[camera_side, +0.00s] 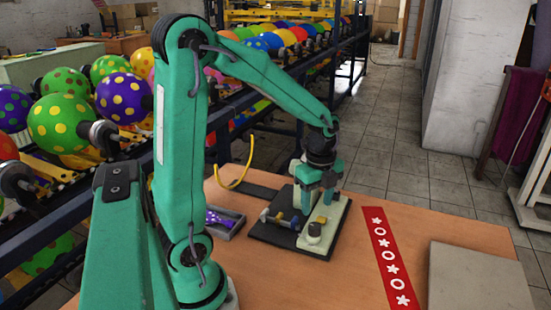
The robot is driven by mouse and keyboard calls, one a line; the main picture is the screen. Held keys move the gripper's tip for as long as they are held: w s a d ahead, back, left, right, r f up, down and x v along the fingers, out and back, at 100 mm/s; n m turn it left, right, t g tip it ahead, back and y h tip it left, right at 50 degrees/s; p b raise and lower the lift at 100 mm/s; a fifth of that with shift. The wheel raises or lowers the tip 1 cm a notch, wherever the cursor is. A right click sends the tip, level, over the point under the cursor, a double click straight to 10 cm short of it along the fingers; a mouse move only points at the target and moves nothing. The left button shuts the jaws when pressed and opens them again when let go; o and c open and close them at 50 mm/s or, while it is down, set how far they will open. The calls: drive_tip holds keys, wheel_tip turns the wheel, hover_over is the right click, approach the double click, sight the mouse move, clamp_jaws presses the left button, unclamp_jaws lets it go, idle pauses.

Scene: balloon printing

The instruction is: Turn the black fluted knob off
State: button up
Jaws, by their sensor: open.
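My gripper (317,201) points down over a small fixture (343,216) with a pale panel on a dark base plate, on the orange-brown table. The jaws are open, with the two fingers apart above the panel. A small round knob-like part (314,229) with a dark top stands on the panel just in front of the fingers. I cannot make out fluting on it or which way it is turned. The fingers hide part of the panel, and whether they touch anything there is too small to tell.
A grey tray (232,232) with purple pieces lies left of the fixture. A yellow curved tube (236,184) rises behind it. A red strip with white shapes (387,255) and a grey board (478,278) lie right. Racks of balloons (63,122) stand at left.

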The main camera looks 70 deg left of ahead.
sight(315, 226)
drive_tip(key=shift+f, duration=3.55)
drive_tip(key=c, duration=1)
